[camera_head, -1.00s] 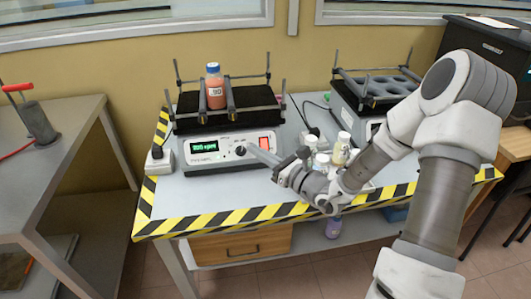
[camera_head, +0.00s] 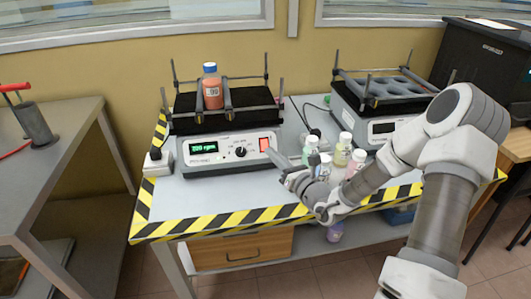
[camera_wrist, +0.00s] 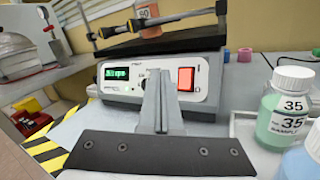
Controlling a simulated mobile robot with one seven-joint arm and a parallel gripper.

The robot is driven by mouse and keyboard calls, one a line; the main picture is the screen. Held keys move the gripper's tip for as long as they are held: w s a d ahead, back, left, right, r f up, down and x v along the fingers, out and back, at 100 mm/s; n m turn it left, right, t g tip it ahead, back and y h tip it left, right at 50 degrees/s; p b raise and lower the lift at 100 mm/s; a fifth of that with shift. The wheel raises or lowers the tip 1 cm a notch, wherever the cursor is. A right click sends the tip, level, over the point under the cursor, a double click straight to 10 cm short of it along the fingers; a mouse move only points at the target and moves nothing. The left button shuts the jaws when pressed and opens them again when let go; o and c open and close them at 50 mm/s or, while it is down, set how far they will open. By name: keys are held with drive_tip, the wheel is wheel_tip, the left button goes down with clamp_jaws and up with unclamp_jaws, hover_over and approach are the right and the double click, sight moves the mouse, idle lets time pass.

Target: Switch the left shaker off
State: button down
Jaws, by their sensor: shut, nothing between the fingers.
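The left shaker (camera_head: 222,164) has a white front with a lit green rpm display (camera_head: 203,148), a black knob (camera_head: 240,151) and a red rocker switch (camera_head: 264,144). A bottle of orange liquid labelled 90 (camera_head: 212,92) stands between bars on its black platform. My gripper (camera_head: 269,152) is shut and empty, its tips just below the switch in the head view. In the wrist view the shut fingers (camera_wrist: 155,76) point at the front panel, left of the glowing red switch (camera_wrist: 186,79), partly hiding the knob. I cannot tell whether the tips touch the panel.
Several sample bottles stand right of my gripper, including a green one labelled 35 (camera_wrist: 283,112). A second shaker (camera_head: 385,95) stands to the right. The bench's front edge has yellow-black tape (camera_head: 215,219). A white plug box (camera_head: 157,161) is left of the left shaker.

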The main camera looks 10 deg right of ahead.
sight(261, 146)
drive_tip(key=w+f+b, duration=0.3)
drive_tip(key=w+f, duration=0.1)
drive_tip(key=w, duration=0.1)
drive_tip(key=shift+w, duration=0.25)
idle(1.9)
drive_tip(key=shift+w+f, duration=0.15)
drive_tip(key=shift+w, duration=0.2)
drive_tip(key=shift+w+f, duration=0.2)
drive_tip(key=shift+w, duration=0.05)
idle(0.6)
drive_tip(key=shift+s+r+p, duration=0.45)
drive_tip(key=shift+s+p, duration=0.15)
drive_tip(key=shift+p, duration=0.1)
